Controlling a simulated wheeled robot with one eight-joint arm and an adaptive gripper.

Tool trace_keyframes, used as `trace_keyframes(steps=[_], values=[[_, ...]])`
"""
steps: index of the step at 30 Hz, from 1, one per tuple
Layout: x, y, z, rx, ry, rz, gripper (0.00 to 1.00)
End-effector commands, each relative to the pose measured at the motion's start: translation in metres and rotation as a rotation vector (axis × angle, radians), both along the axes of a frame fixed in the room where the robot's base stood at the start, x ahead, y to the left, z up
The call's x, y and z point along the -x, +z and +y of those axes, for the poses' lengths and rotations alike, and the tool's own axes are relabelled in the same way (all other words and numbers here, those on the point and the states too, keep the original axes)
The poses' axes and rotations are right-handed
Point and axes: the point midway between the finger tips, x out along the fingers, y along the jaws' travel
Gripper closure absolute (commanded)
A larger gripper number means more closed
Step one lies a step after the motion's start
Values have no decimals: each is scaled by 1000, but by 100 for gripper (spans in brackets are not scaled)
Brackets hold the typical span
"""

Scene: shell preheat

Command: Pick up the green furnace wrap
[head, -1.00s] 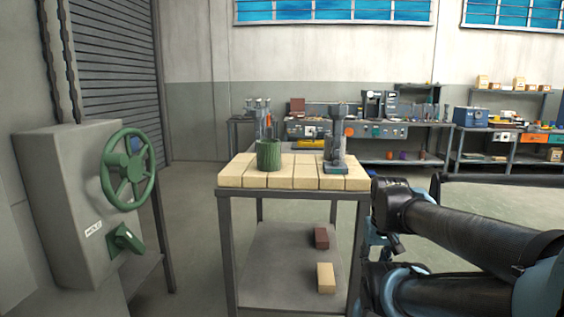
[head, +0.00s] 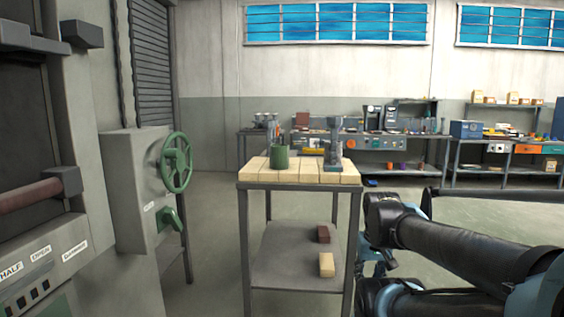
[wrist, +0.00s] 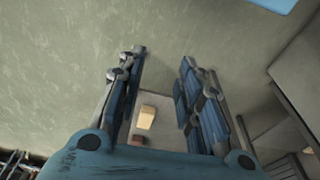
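The green furnace wrap (head: 279,158) is a ribbed dark green cylinder. It stands upright on the pale brick top of a metal table (head: 300,186) in the head view, left of a grey metal stand (head: 334,150). My gripper (wrist: 163,60) is open in the wrist view, with nothing between its fingertips. In the head view my arm is at the lower right, right of the table and apart from the wrap. The wrap does not show in the wrist view.
A wall box with a green handwheel (head: 176,162) stands left of the table. A panel with labels (head: 42,254) is at the near left. The table's lower shelf (head: 285,258) holds a brown brick (head: 323,234) and a cream brick (head: 326,265). Workbenches line the back wall.

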Motion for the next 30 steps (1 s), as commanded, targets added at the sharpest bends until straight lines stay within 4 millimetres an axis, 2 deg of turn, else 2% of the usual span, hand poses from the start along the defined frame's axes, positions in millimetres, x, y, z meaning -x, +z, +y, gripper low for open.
trace_keyframes(steps=[5,8,9,11,13,14,20,24,30], values=[[0,0,0,0,0,0,67],[4,3,1,-4,-3,-8,49],[6,6,3,-12,-10,-16,39],[1,9,8,-40,-33,-27,26],[-12,15,31,-99,-80,-43,10],[-19,18,39,-133,-109,-53,5],[-83,59,95,-464,-387,-107,5],[-134,97,131,-729,-608,-99,5],[-206,154,168,-1109,-924,-6,5]])
